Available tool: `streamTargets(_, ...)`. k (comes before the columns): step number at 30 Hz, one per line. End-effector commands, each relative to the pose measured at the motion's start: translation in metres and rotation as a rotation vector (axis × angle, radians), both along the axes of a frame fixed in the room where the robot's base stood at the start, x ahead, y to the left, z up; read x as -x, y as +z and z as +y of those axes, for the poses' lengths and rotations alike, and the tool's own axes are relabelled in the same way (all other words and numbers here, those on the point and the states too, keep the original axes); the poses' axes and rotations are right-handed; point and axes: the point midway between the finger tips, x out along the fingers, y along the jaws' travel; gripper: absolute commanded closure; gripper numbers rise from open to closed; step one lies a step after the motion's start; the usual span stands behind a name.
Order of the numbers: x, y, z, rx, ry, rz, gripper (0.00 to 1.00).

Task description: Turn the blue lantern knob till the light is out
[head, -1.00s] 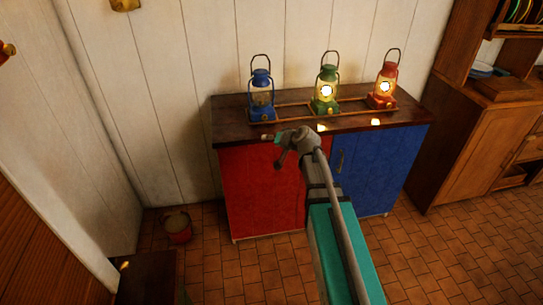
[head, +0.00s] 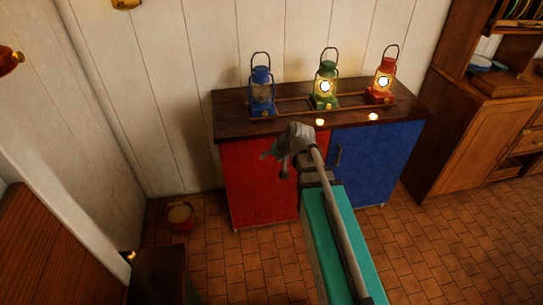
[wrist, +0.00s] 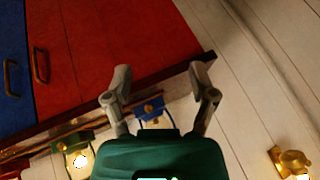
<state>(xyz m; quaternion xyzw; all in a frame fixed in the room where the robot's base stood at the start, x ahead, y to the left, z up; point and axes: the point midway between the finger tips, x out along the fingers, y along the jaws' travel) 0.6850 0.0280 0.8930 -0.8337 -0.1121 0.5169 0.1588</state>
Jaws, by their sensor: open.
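The blue lantern (head: 262,95) stands upright at the left end of a row on the dark countertop. Its glass looks dark, with no glow. Its small brass knob (head: 265,113) is low on the front of the base. My gripper (head: 274,162) is in front of the counter's front edge, below and apart from the lantern. In the wrist view my gripper (wrist: 161,74) is open and empty, its two fingers spread.
A lit green lantern (head: 325,90) and a lit red lantern (head: 383,85) stand to the right on the counter (head: 225,125). A thin wooden rail frame (head: 293,112) runs around the lantern bases. Red (head: 258,180) and blue (head: 375,160) cabinet doors are below.

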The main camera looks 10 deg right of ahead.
Motion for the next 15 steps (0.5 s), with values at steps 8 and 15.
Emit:
streamTargets(8, 0.0, 0.0, 0.0, 0.001, 0.001, 0.001, 0.27)
streamTargets(15, -0.013, -0.004, -0.001, -0.021, -0.013, -0.037, 0.27)
